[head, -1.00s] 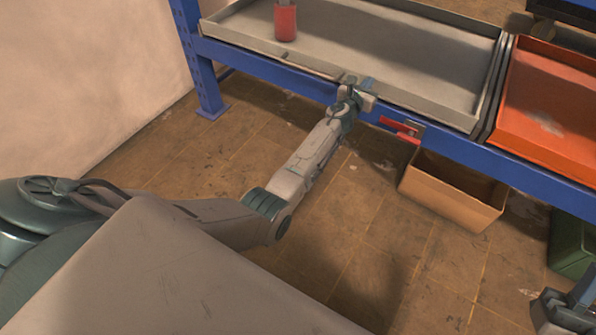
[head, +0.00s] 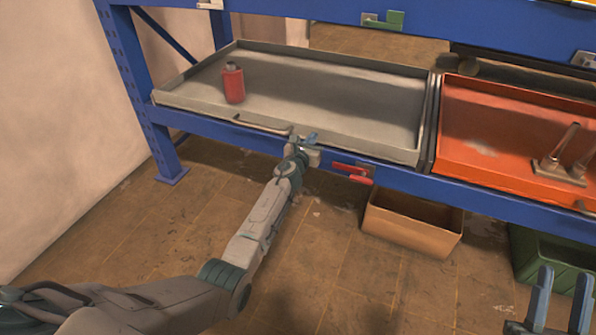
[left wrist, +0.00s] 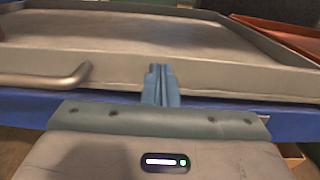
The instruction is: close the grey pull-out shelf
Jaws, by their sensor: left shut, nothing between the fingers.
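The grey pull-out shelf (head: 330,105) is a wide shallow tray in the blue rack, with a bar handle (head: 262,125) at the left of its front wall. Its front edge lies close to the blue beam; I cannot tell exactly how far it sticks out. My left gripper (head: 309,138) is shut and empty, at the front wall to the right of the handle. In the left wrist view its closed fingers (left wrist: 160,80) point at the grey front wall (left wrist: 215,77); contact is unclear. My right gripper (head: 562,295) is open and empty at the lower right, away from the shelf.
A red bottle (head: 233,84) stands on the grey shelf. An orange shelf (head: 490,125) is at its right. A red latch (head: 352,172) sits on the blue beam (head: 400,180). A cardboard box (head: 412,225) and a green bin (head: 545,258) stand below. Floor in front is open.

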